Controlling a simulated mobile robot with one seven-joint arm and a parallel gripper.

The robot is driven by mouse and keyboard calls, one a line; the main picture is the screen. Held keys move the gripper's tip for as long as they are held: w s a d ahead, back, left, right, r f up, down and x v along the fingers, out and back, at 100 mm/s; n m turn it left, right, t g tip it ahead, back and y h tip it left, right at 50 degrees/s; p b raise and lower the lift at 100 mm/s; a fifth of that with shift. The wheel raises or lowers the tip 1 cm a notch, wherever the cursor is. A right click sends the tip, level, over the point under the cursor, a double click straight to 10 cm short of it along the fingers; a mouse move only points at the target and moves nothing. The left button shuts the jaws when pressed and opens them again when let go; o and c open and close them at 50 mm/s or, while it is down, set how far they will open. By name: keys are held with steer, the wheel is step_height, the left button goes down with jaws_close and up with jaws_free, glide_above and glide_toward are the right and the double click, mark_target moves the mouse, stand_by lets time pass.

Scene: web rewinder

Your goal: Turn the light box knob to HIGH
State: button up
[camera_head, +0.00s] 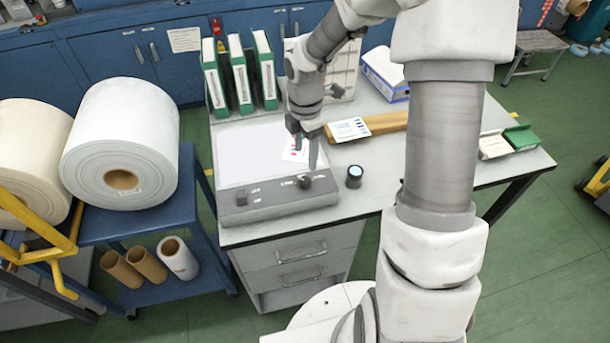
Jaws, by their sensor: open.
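The light box (234,171) sits at the left end of the grey desk, with a pale top and a dark grey front panel. A black knob (304,182) is on the right part of the panel. Another dark knob or switch (241,198) is on its left part. The small white markings are too small to read, so I cannot tell the knob's setting. My gripper (306,158) is open and points down, over the right part of the light box, just above and behind the right knob. No contact with the knob shows.
A small dark round object with a blue top (354,176) stands right of the light box. Green binders (238,75) stand behind it. Large white rolls (120,145) rest on the left.

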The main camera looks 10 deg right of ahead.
mark_target(305, 180)
step_height(305, 180, down, 10)
steer(key=shift+r, duration=0.2)
steer(key=shift+c, duration=0.4)
jaws_close()
